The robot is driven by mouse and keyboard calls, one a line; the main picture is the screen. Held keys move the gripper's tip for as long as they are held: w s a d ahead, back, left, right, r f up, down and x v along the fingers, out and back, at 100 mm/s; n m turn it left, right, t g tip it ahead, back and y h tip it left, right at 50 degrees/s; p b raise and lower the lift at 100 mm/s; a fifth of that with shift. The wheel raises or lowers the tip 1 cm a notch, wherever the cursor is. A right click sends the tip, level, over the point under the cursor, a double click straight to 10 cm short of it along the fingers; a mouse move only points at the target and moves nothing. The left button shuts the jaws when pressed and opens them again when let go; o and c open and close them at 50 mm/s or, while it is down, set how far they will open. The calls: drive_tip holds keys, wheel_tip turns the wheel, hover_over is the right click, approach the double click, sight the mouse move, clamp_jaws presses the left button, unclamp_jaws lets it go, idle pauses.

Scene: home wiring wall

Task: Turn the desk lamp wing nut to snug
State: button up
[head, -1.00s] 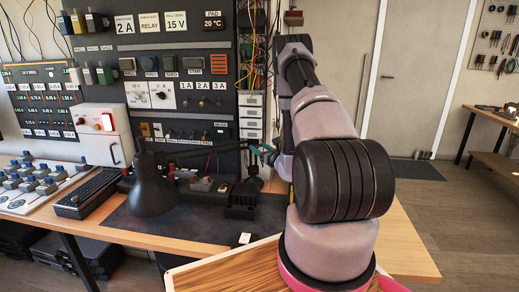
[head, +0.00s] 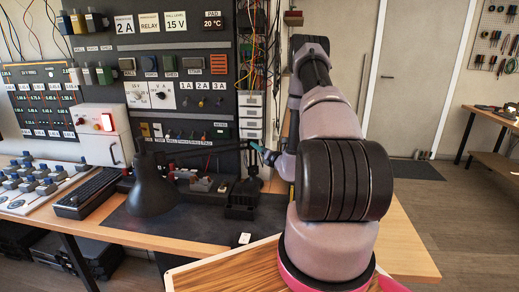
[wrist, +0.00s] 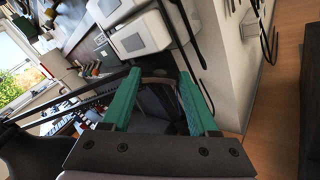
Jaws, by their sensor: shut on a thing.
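The black desk lamp (head: 152,190) stands on the bench, with its shade to the left and its arm running right to a joint by my gripper. My gripper (head: 262,150) is at that joint, small and partly hidden by my own arm. In the wrist view my gripper (wrist: 160,76) shows two teal fingers shut around a small part at the lamp joint. The wing nut itself is too small and covered to make out clearly. The lamp's dark arm comes in from the left in the wrist view.
A dark panel (head: 180,48) with labels and switches stands behind the lamp. A keyboard-like black box (head: 88,193) and a control board with knobs (head: 35,185) lie to the left. The dark mat (head: 190,226) has free room in front of the lamp.

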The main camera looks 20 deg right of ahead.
drive_tip(key=m, duration=1.1)
drive_tip(key=shift+f, duration=0.2)
drive_tip(key=shift+m, duration=0.3)
drive_tip(key=o, duration=1.4)
drive_tip(key=shift+d, duration=0.1)
drive_tip(key=s, duration=0.7)
drive_tip(key=s+d, duration=0.1)
drive_tip(key=s, duration=0.2)
drive_tip(key=shift+s, duration=0.4)
